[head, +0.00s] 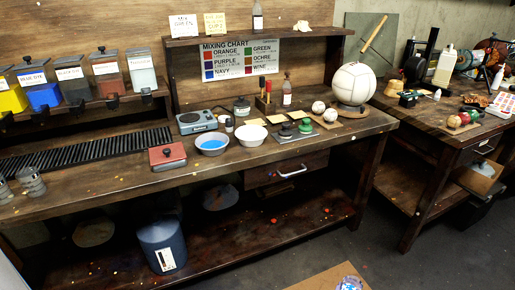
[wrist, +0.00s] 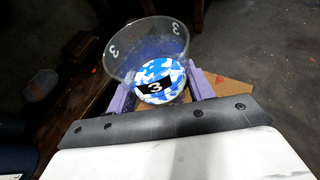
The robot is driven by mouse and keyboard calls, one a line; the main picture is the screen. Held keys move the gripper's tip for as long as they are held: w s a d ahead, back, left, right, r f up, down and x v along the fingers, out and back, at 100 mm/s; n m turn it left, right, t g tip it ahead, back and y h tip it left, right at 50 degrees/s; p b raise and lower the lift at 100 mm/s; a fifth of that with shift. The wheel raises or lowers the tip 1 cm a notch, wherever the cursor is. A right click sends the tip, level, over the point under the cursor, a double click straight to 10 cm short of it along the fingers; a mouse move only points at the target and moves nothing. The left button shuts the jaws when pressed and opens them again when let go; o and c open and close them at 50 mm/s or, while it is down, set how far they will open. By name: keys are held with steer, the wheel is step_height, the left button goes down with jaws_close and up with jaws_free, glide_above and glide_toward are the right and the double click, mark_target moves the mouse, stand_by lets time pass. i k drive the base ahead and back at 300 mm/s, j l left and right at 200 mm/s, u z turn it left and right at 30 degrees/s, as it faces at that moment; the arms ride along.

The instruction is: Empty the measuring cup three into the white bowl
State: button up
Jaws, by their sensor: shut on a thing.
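In the wrist view, my gripper (wrist: 158,87) has its purple fingers shut on a clear measuring cup (wrist: 125,52) marked 3. A blue-and-white mottled patch with a black "3" label (wrist: 155,87) shows at the cup's lower part. I cannot tell whether it is contents or the cup's base. The cup is well away from the bench top. My gripper is not clearly seen in the head view.
A blue bin (head: 162,247) stands on the lower shelf. Brown board (head: 312,281) lies on the floor.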

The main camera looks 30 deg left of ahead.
mark_target(250, 136)
steer(key=l+u, duration=0.15)
steer(key=l, duration=0.9)
steer(key=u, duration=0.7)
